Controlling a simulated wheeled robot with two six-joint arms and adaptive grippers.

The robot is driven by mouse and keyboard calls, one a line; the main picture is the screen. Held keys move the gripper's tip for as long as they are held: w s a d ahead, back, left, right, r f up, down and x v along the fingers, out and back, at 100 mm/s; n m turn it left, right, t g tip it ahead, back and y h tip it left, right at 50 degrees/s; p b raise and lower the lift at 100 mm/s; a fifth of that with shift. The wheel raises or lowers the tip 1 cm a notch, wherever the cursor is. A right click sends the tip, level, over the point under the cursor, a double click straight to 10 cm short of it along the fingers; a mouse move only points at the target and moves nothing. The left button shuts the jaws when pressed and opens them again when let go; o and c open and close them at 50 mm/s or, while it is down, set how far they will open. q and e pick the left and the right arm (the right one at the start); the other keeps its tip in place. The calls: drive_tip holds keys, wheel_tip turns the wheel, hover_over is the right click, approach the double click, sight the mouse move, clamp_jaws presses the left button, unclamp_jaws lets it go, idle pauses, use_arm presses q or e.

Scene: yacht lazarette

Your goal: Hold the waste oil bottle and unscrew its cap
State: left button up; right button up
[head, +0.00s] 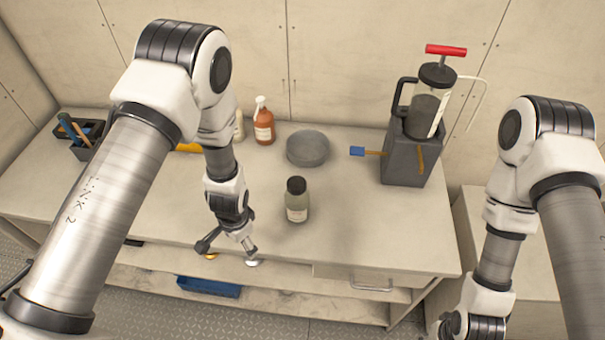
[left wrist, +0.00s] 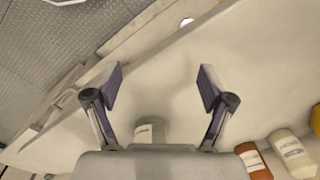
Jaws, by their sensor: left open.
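The waste oil bottle (head: 297,207) stands upright on the bench top, with a dark cap (head: 296,185) on it. It is pale grey-green with a white label. My left gripper (head: 228,247) is open and empty, left of the bottle and nearer the bench's front edge, apart from it. In the left wrist view the open fingers (left wrist: 161,85) have nothing between them. A grey-green bottle, apparently the same one, shows in part (left wrist: 150,131) behind the gripper's palm; its cap is hidden there. My right arm is at the lower right, and its fingers are out of frame.
An orange-brown bottle (head: 264,126), a pale bottle (head: 239,127) and a round grey dish (head: 308,148) stand behind. A dark box with a pump (head: 406,155) is at the right. A tool caddy (head: 82,151) is at the left. Bench right of the bottle is clear.

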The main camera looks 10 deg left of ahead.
sight(296, 183)
use_arm(q)
drive_tip(key=w+d+r+m, duration=0.3)
drive_tip(key=w+d+r, duration=0.1)
drive_tip(key=w, duration=0.1)
drive_tip(key=w+d+r+m, duration=0.3)
drive_tip(key=w+d+r, duration=0.1)
drive_tip(key=w+r, duration=0.1)
drive_tip(key=w+d+r+m, duration=0.3)
drive_tip(key=w+d+r, duration=0.1)
drive_tip(key=r, duration=0.1)
drive_tip(key=shift+w+d+r+h, duration=0.2)
drive_tip(key=shift+w+r+h, duration=0.1)
drive_tip(key=shift+w, duration=0.1)
drive_tip(key=shift+s+d+f, duration=0.1)
drive_tip(key=shift+d+f, duration=0.05)
drive_tip(key=shift+f+b, duration=0.35)
drive_tip(key=shift+b, duration=0.1)
wheel_tip(296, 183, down, 7)
drive_tip(key=b, duration=0.4)
drive_tip(key=shift+r+b, duration=0.2)
drive_tip(key=shift+b, duration=0.15)
drive_tip(key=shift+w+f, duration=0.15)
drive_tip(key=shift+w, duration=0.05)
use_arm(e)
drive_tip(key=f, duration=0.3)
drive_tip(key=w+a+f, duration=0.1)
drive_tip(key=f, duration=0.1)
drive_tip(key=shift+w+f, duration=0.1)
drive_tip(key=shift+f, duration=0.25)
